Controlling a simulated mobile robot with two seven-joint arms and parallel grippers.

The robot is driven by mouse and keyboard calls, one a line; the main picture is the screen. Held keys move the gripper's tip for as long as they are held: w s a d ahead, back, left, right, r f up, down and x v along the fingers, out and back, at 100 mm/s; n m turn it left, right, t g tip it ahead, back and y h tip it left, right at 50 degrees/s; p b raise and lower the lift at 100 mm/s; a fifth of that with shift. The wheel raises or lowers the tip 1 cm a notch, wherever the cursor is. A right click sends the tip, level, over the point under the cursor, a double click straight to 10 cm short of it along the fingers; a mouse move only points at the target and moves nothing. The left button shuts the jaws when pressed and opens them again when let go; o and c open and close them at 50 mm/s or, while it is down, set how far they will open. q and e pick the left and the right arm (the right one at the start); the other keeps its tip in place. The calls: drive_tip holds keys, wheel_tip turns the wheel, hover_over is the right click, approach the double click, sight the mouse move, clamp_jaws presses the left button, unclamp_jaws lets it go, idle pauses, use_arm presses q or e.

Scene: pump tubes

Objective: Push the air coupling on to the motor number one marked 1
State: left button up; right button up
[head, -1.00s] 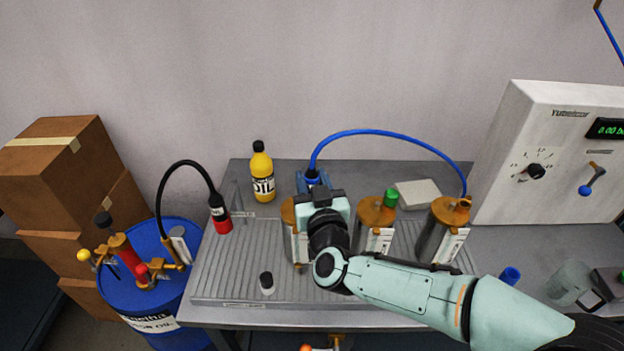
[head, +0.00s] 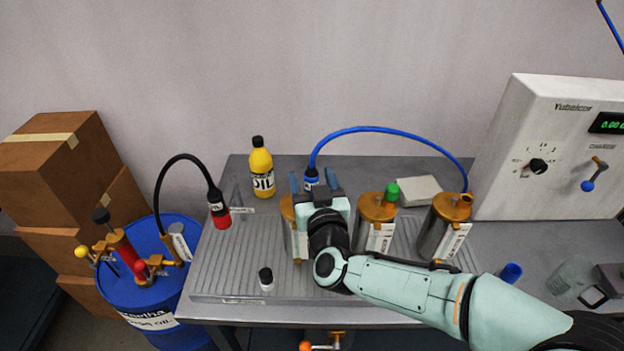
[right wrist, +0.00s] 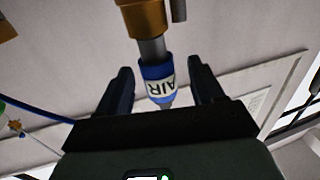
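The blue air coupling (head: 311,178), with a white band, hangs at the left end of a blue hose. In the right wrist view the coupling (right wrist: 159,80), lettered AIR, is in line with and touching a grey stem below a brass part (right wrist: 144,17). My right gripper (head: 312,181) is open, a finger on each side of the coupling and apart from it. The left motor (head: 289,212), a brass-topped cylinder, is partly hidden behind my gripper. The middle motor (head: 376,212) and right motor (head: 445,215) stand beside it. The motor numbers are not readable. My left gripper is out of view.
The blue hose (head: 380,129) arches over to the right motor. A yellow oil bottle (head: 262,172) and a black hose with a red end (head: 222,218) are at left. A control box (head: 540,140) is at right.

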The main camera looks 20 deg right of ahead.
drive_tip(key=shift+s+r, duration=0.1)
drive_tip(key=shift+s, duration=0.6)
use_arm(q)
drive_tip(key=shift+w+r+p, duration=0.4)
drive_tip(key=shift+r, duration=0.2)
use_arm(e)
drive_tip(key=s, duration=1.2)
drive_tip(key=shift+a, duration=0.4)
